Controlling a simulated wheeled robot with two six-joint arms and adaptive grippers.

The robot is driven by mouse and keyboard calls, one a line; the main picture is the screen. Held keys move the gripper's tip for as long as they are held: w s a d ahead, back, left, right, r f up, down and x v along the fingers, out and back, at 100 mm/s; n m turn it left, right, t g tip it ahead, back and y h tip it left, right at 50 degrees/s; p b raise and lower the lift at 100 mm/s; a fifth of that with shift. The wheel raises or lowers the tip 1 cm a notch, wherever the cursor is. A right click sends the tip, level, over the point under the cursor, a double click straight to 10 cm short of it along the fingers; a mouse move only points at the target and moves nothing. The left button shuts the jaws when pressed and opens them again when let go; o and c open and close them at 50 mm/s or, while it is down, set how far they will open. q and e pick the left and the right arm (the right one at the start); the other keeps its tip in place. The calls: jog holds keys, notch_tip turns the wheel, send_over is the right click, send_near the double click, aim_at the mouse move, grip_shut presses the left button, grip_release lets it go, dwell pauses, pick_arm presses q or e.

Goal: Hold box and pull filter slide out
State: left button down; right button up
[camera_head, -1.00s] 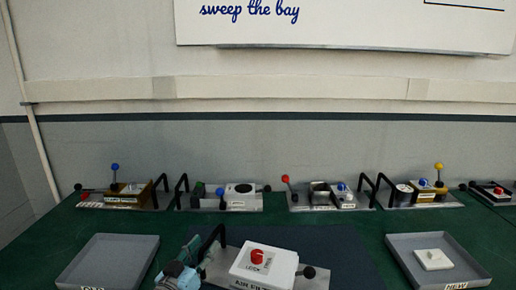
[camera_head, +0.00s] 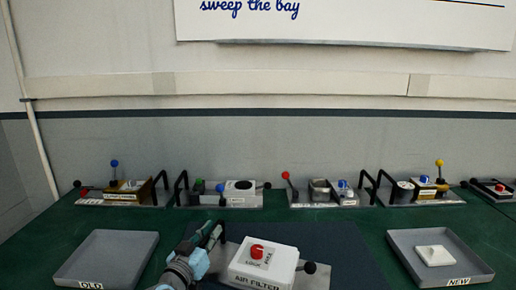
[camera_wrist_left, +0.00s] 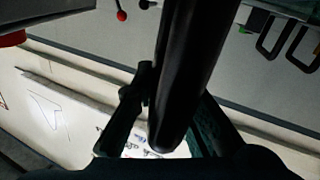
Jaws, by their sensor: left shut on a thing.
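The white AIR FILTER box (camera_head: 264,266) sits at the front centre, with a red knob (camera_head: 257,251) marked LOCK on its top. A black ball knob (camera_head: 309,268) sticks out of its right side; the filter slide itself is not visible. My left gripper (camera_head: 212,234) is at the black handle on the box's left side. In the left wrist view the black handle bar (camera_wrist_left: 190,70) runs between the fingers of my left gripper (camera_wrist_left: 165,115), which is shut on it. My right gripper is not in view.
A grey tray marked OLD (camera_head: 108,262) at left looks empty. A grey tray marked NEW (camera_head: 466,262) at right holds a white square filter (camera_head: 435,255). Several small devices with levers and handles line the back of the green table (camera_head: 50,235).

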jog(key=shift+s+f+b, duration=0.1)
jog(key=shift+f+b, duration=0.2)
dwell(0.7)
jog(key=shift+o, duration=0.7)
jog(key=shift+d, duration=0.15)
